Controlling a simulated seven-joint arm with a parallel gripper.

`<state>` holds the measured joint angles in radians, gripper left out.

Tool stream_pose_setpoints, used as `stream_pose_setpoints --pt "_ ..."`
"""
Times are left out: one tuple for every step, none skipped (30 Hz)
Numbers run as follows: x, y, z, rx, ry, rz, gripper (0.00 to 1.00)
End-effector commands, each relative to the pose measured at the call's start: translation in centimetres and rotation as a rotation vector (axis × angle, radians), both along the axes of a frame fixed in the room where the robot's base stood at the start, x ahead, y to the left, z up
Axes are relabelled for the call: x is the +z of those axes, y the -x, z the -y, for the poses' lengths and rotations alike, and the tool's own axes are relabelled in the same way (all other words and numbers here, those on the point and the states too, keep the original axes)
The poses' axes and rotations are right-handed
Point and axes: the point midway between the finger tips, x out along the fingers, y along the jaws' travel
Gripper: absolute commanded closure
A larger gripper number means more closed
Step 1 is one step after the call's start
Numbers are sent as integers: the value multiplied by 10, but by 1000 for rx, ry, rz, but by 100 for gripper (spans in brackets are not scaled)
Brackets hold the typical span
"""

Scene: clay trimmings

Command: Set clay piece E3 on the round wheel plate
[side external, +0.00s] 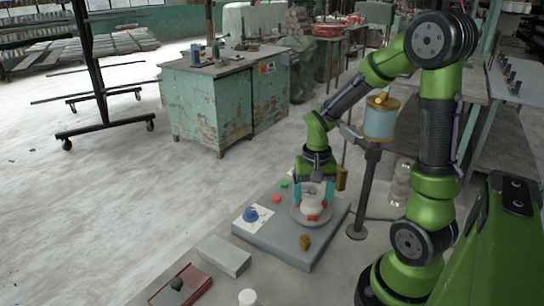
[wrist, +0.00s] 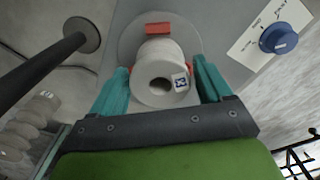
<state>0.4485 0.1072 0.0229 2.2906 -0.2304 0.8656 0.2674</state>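A white, hollow, roll-like clay piece (side external: 312,197) stands on the round wheel plate (side external: 296,217). In the wrist view the piece (wrist: 160,78) shows its open end and a small label with a blue mark I cannot read clearly. The grey plate (wrist: 128,40) shows around and beyond it. My gripper (side external: 314,190) points down with its teal fingers on either side of the piece. In the wrist view the fingers of my gripper (wrist: 161,75) appear slightly apart from its sides. A small red block (wrist: 158,29) is at the plate's edge.
The grey base slab (side external: 283,240) carries a blue knob (side external: 250,214) on a white card, red (side external: 277,198) and green (side external: 284,184) buttons, and a brown lump (side external: 305,242). A dark post (side external: 366,190) stands close to the right. A grey block (side external: 223,256) and dark red tray (side external: 190,292) lie front left.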

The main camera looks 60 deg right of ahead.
Motion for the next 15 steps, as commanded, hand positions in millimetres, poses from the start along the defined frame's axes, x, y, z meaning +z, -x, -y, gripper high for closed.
stream_pose_setpoints --pt "0 0 0 0 0 0 13" --pt "0 0 0 0 0 0 11" --pt "0 0 0 0 0 0 11" --pt "0 0 0 0 0 0 11" --pt "0 0 0 0 0 0 11" --pt "0 0 0 0 0 0 11" --pt "0 0 0 0 0 0 11" --pt "0 0 0 0 0 0 11" --pt "1 0 0 0 1 1 11" --pt "1 0 0 0 1 1 11" --pt "2 0 0 0 1 2 11" --pt "5 0 0 0 1 2 11" --pt "7 -1 0 0 1 2 11" --pt "11 -1 0 0 3 3 11" --pt "17 -1 1 0 3 5 11"
